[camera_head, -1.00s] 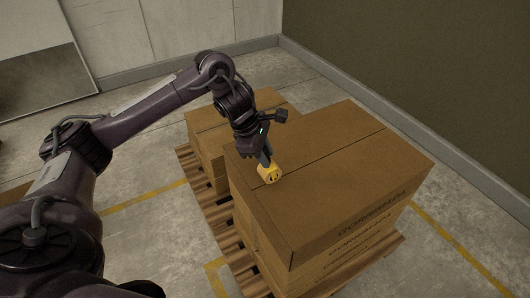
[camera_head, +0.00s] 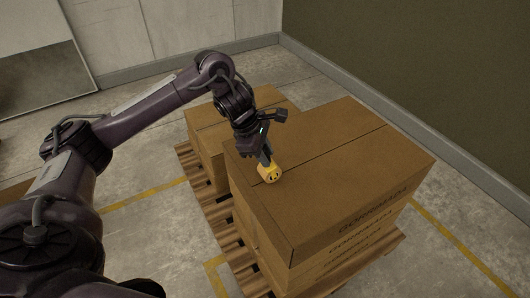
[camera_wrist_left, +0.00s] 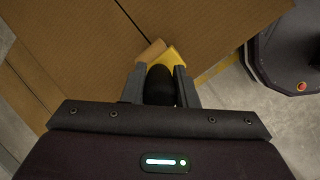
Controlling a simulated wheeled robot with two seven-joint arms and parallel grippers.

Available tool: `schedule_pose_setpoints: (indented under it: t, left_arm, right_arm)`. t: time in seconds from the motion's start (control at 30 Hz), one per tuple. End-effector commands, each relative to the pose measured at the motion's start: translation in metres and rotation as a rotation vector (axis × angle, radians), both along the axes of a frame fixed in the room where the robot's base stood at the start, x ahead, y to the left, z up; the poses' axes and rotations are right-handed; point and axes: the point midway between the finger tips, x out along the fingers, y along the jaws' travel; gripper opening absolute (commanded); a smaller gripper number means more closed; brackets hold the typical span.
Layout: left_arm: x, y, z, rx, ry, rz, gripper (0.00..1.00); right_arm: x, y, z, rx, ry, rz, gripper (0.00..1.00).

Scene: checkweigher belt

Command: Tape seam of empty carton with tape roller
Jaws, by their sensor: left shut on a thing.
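The carton (camera_head: 345,165) is the top box of the larger stack, its top flat and closed with a dark seam line across it. It also shows in the left wrist view (camera_wrist_left: 85,40). The tape roller (camera_head: 269,174) is yellow with a tan roll and a dark handle. My left gripper (camera_head: 264,157) is shut on the handle and holds the roller at the left end of the seam. In the left wrist view the roller (camera_wrist_left: 172,56) sits between the fingers of my left gripper (camera_wrist_left: 160,85). I cannot tell whether the roll touches the cardboard. My right gripper is not in view.
The boxes stand on a wooden pallet (camera_head: 215,222). A lower stack (camera_head: 205,125) stands behind and to the left. Yellow lines (camera_head: 455,243) mark the concrete floor. A green wall (camera_head: 440,70) rises at the right.

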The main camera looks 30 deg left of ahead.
Motion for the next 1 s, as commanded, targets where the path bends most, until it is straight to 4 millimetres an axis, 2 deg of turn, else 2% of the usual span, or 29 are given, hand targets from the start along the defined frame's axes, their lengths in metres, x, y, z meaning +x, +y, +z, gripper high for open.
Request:
schedule_pose_setpoints:
  t: [0.47,1.0]
  left_arm:
    - [0.001,0.000,-0.006,-0.001,-0.001,0.000,0.00]
    - [0.024,-0.017,-0.005,-0.001,-0.001,0.000,0.00]
  right_arm:
    - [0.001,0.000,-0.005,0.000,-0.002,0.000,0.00]
    - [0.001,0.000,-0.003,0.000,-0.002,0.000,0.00]
